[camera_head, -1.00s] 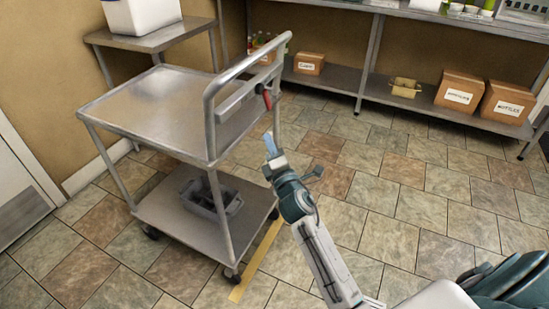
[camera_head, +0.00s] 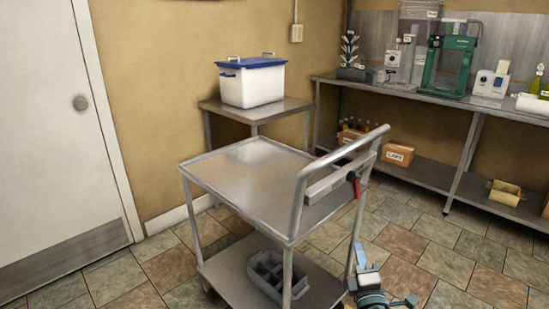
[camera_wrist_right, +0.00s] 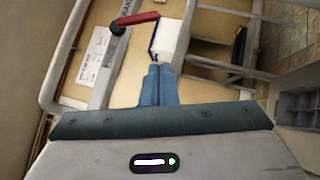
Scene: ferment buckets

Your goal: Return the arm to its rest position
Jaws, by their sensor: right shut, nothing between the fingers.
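My right gripper (camera_head: 360,258) is low at the bottom of the head view, just right of the cart's handle side. Its blue fingers are together and hold nothing; they also show in the right wrist view (camera_wrist_right: 158,84). The metal cart (camera_head: 250,172) stands in front of me with an empty top shelf. Its push handle (camera_head: 340,154) carries a red lever (camera_head: 356,186). In the wrist view the red lever (camera_wrist_right: 138,18) appears above the fingers. I cannot tell whether the fingers touch the cart. My left gripper is out of view.
A grey divided caddy (camera_head: 270,275) sits on the cart's lower shelf. A white tub with a blue lid (camera_head: 252,86) stands on a small metal table (camera_head: 256,113) behind. A long bench (camera_head: 420,92) with equipment lines the right wall. Tiled floor (camera_head: 440,265) is open at the right.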

